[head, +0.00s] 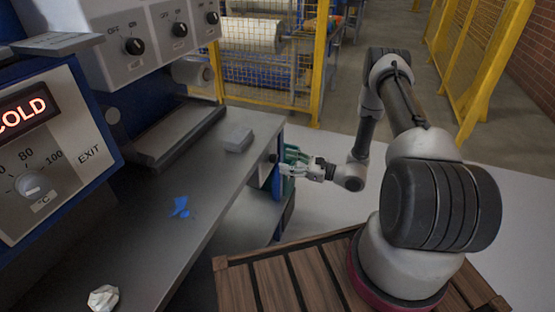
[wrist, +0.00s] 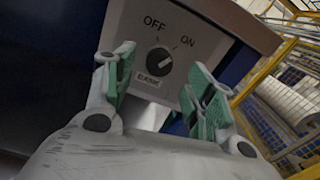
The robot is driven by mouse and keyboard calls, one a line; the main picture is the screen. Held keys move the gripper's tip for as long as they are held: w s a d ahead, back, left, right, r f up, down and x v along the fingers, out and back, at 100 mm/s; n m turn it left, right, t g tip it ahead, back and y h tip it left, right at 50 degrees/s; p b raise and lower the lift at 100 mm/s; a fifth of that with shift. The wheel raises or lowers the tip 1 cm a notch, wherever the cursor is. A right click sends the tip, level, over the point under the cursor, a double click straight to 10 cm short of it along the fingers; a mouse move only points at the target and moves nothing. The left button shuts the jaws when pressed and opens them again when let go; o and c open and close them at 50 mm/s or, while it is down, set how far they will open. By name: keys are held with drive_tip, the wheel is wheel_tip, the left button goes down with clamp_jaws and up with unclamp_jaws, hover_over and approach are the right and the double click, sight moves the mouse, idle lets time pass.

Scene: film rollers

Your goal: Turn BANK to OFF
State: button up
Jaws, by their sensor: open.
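A black rotary knob (wrist: 159,62) sits on a pale plate (wrist: 205,42) marked OFF at upper left and ON at upper right. A small label (wrist: 147,80) below it is too blurred to read surely. The knob's pointer setting is hard to make out. My gripper (wrist: 160,92) is open, its green-padded fingers on either side below the knob, apart from it and holding nothing. In the head view my gripper (head: 291,163) is at the end face of the grey bench (head: 225,160), fingers towards it.
An upper panel (head: 155,65) carries three more OFF/ON knobs. A COLD display unit (head: 45,140) stands at left.

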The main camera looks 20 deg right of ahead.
sight(277, 159)
drive_tip(key=shift+x, duration=2.25)
drive_tip(key=c, duration=1)
